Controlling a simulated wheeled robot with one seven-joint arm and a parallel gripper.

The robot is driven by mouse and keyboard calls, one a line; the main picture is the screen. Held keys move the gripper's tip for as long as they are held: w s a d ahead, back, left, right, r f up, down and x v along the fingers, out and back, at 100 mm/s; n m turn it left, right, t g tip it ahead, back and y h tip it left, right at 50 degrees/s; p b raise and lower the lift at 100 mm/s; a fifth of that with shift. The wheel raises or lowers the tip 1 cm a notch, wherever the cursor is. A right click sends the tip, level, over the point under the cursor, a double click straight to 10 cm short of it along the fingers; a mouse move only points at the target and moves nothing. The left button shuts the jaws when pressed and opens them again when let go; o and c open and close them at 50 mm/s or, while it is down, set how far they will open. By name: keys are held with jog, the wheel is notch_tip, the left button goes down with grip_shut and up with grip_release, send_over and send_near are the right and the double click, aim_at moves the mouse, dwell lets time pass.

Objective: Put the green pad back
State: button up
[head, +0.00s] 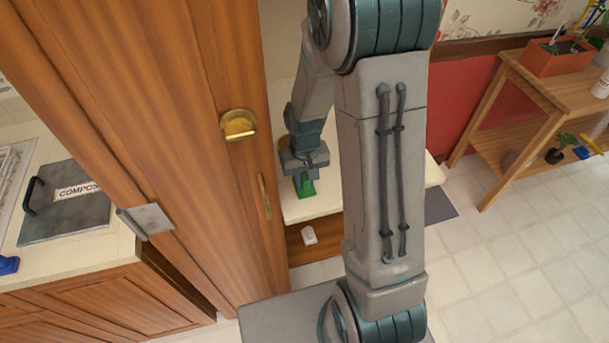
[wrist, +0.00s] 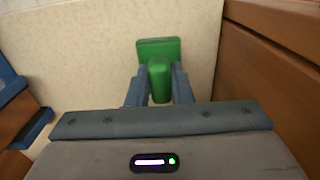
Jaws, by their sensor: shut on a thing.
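The green pad (wrist: 158,47) is a flat green block with a rounded grip. In the wrist view my gripper (wrist: 159,88) is shut on that grip, with one blue-grey finger on each side. The flat part faces away from my gripper, over a cream surface. In the head view my gripper (head: 303,172) points down behind the wooden door, and the green pad (head: 305,186) shows below it, over a cream shelf (head: 318,203). I cannot tell whether the pad touches the shelf.
A tall wooden door (head: 150,110) stands close left of my arm. A wooden plant stand (head: 520,75) is at right. Tiled floor (head: 510,260) is clear at lower right. Blue objects (wrist: 25,115) show at left in the wrist view.

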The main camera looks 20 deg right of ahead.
aim_at(305, 177)
jog(key=shift+f, duration=0.2)
jog(key=o, duration=0.9)
notch_tip(305, 177, up, 12)
jog(key=s+r+t, duration=0.1)
jog(key=s+r, duration=0.2)
jog(key=s, duration=0.1)
jog(key=s+r+t, duration=0.1)
jog(key=s+r, duration=0.2)
jog(key=s, duration=0.2)
jog(key=s+r+t, duration=0.1)
jog(key=s+r, duration=0.2)
jog(key=s, duration=0.2)
jog(key=shift+s+b, duration=0.1)
jog(key=shift+b, duration=0.25)
